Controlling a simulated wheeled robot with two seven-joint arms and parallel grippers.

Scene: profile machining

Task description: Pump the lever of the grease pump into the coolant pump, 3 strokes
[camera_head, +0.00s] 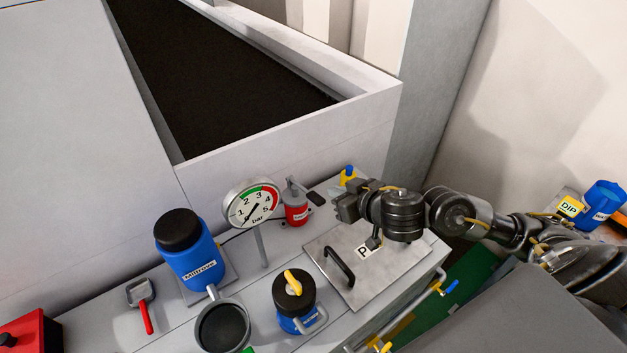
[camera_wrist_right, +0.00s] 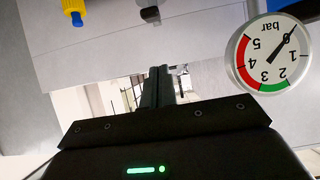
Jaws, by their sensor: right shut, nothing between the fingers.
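I cannot tell which part is the coolant pump. My right gripper (camera_head: 343,206) is to the right of the red canister, apart from it, above the bench. Its fingers (camera_wrist_right: 158,78) are shut and empty. My left gripper is out of view.
A metal plate with black handle (camera_head: 337,265) lies below my right arm. A yellow-blue item (camera_head: 348,175) is behind.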

